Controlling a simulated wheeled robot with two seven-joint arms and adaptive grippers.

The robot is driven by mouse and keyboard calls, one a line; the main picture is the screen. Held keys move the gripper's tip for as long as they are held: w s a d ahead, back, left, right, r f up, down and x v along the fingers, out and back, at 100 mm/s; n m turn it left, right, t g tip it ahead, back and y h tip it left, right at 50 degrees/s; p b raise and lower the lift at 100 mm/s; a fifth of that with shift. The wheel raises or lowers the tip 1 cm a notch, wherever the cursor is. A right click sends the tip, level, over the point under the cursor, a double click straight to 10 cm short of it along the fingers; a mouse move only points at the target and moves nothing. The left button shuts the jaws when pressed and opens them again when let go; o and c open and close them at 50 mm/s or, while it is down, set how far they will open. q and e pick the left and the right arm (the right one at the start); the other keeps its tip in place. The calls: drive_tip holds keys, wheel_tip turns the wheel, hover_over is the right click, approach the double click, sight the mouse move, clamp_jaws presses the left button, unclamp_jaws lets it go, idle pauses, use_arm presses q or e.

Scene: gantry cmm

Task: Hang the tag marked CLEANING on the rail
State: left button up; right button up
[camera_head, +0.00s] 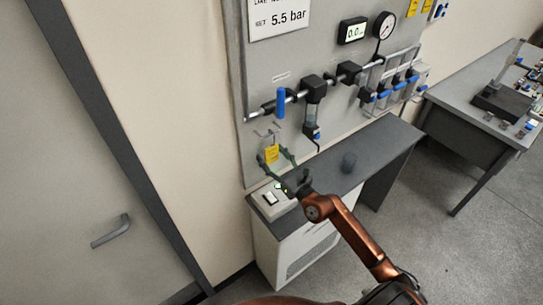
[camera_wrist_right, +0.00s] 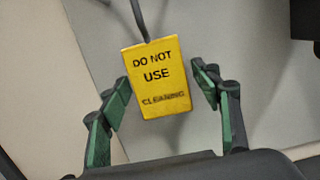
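The yellow tag (camera_wrist_right: 157,78) reads DO NOT USE and CLEANING in the right wrist view. A dark wire or hook (camera_wrist_right: 139,18) rises from its top edge. In the head view the tag (camera_head: 272,154) is small, against the panel below a small wire hook piece (camera_head: 267,134). My right gripper (camera_wrist_right: 161,78) has its green fingers spread on either side of the tag. The left-hand fingertip is very close to the tag's edge and a small gap shows at the right; contact is unclear. My left gripper is out of view. I cannot clearly identify the rail.
A grey panel (camera_head: 259,60) carries a pipe line with a blue-handled valve (camera_head: 281,103), a gauge (camera_head: 385,26) and a display (camera_head: 353,31). More yellow tags (camera_head: 412,8) are at the top right. A grey bench (camera_head: 385,144) with a switch box (camera_head: 272,201) stands below.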

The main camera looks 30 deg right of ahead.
drive_tip(key=shift+o, duration=0.2)
drive_tip(key=shift+s, duration=0.1)
drive_tip(key=s+f, duration=0.1)
drive_tip(key=s, duration=1)
drive_tip(key=shift+s+d+f, duration=0.3)
drive_tip(key=shift+d+f, duration=0.05)
drive_tip(key=shift+d, duration=0.1)
